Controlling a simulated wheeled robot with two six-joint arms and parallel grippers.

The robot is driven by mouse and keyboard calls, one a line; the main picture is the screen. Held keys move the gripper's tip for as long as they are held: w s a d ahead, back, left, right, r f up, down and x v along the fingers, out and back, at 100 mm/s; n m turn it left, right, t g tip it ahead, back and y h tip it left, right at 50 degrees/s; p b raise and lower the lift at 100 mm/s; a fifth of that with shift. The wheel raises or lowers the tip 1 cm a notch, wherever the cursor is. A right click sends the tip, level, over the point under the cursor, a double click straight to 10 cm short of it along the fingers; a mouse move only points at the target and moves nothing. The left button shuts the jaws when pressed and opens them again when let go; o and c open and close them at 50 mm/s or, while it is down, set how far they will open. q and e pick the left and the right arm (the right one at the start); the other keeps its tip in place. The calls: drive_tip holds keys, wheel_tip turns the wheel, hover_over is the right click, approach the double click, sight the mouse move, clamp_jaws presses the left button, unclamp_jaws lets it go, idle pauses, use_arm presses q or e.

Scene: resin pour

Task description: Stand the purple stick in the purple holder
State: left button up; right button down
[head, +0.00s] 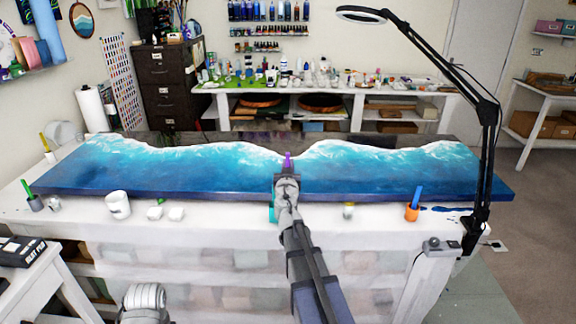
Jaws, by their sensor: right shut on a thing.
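The purple stick (288,160) stands up roughly upright just beyond my right gripper (288,178), at the middle of the blue and white resin slab. My right gripper is shut on it, and the gripper hides its lower part. I cannot make out a purple holder; my right arm covers part of the table's front strip. My left gripper is not in view; only a piece of my left arm shows at the bottom left.
The resin slab (150,178) fills most of the table. Along the front stand a white cup (118,205), an orange holder (412,213) with a blue stick (417,195), a dark holder (36,203) with a green stick, and a teal thing (273,213). A black lamp (488,130) rises at right.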

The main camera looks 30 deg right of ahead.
wheel_tip(320, 180, down, 10)
drive_tip(key=b, duration=0.9)
drive_tip(key=shift+r, duration=0.1)
drive_tip(key=c, duration=0.8)
unclamp_jaws()
drive_tip(key=v, duration=0.8)
drive_tip(key=shift+w, duration=0.1)
idle(0.4)
